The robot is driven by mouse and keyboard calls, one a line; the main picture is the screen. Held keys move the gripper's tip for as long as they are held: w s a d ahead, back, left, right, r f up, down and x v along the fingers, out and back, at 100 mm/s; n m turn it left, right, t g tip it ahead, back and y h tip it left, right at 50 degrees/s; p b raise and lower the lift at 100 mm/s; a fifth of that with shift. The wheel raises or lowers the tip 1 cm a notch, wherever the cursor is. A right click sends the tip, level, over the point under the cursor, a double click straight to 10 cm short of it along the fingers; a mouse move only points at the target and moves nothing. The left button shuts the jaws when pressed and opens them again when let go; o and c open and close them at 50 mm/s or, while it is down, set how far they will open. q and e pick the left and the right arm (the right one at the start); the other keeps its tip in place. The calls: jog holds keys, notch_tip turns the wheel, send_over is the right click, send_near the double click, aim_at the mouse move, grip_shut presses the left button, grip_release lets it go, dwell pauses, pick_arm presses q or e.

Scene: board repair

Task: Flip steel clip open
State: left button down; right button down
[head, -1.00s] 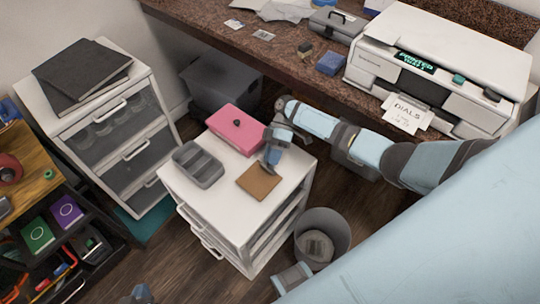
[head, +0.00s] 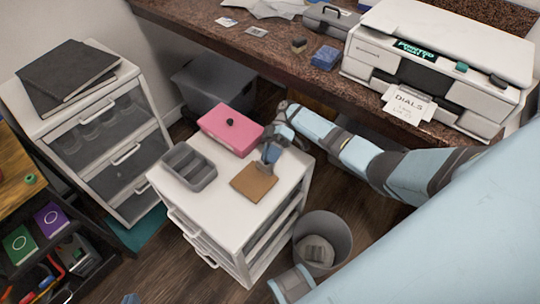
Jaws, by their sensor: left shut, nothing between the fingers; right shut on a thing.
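A flat brown board (head: 254,182) lies on the top of a white drawer cabinet (head: 208,216). My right gripper (head: 266,168) points down at the board's far right edge. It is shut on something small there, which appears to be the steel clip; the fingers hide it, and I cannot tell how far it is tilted. Only a small blue tip of my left gripper (head: 130,298) shows at the bottom edge of the view, away from the cabinet. It is shut and empty.
On the same cabinet top stand a pink box (head: 231,141) with a dark knob and a grey divided tray (head: 200,176). A waste bin (head: 342,230) stands on the floor at right. A printer (head: 440,65) sits on the counter behind. The cabinet top's front is clear.

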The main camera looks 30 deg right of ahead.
jog(key=c, duration=1)
grip_release()
jog(key=shift+r, duration=0.1)
jog(key=shift+r+p, duration=0.35)
jog(key=shift+p, duration=0.05)
pick_arm(q)
notch_tip(320, 180, up, 10)
jog(key=s+a+p, duration=0.1)
jog(key=p, duration=1.5)
jog(key=shift+r, duration=0.25)
pick_arm(e)
notch_tip(320, 180, up, 19)
jog(key=shift+r, duration=0.1)
pick_arm(q)
jog(key=shift+r, duration=0.1)
